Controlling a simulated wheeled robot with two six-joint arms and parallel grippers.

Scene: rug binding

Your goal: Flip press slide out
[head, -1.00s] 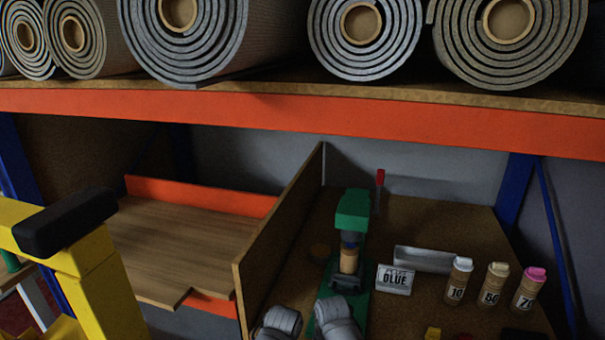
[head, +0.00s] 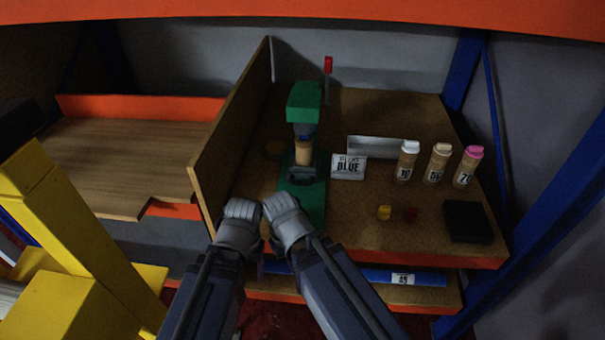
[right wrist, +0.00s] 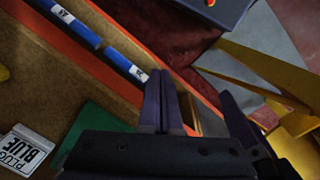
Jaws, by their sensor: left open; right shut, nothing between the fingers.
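The green press (head: 304,103) stands on the brown shelf board, with a dark die and a tan cylinder (head: 303,152) under its head. Its green base plate (head: 312,205) runs toward me; a corner of green also shows in the right wrist view (right wrist: 88,132). My left gripper (head: 241,210) is in front of the press, left of the plate, and open. My right gripper (head: 277,205) is beside it, at the plate's front left part. In the right wrist view its fingers (right wrist: 162,80) are together with nothing between them. I cannot tell whether either touches the plate.
A "PLUG BLUE" card (head: 348,167), a grey tray (head: 385,146) and three capped bottles (head: 437,163) stand right of the press. Yellow (head: 384,212) and red (head: 411,214) pieces and a black block (head: 468,221) lie nearer. A wooden divider (head: 232,135) stands left.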

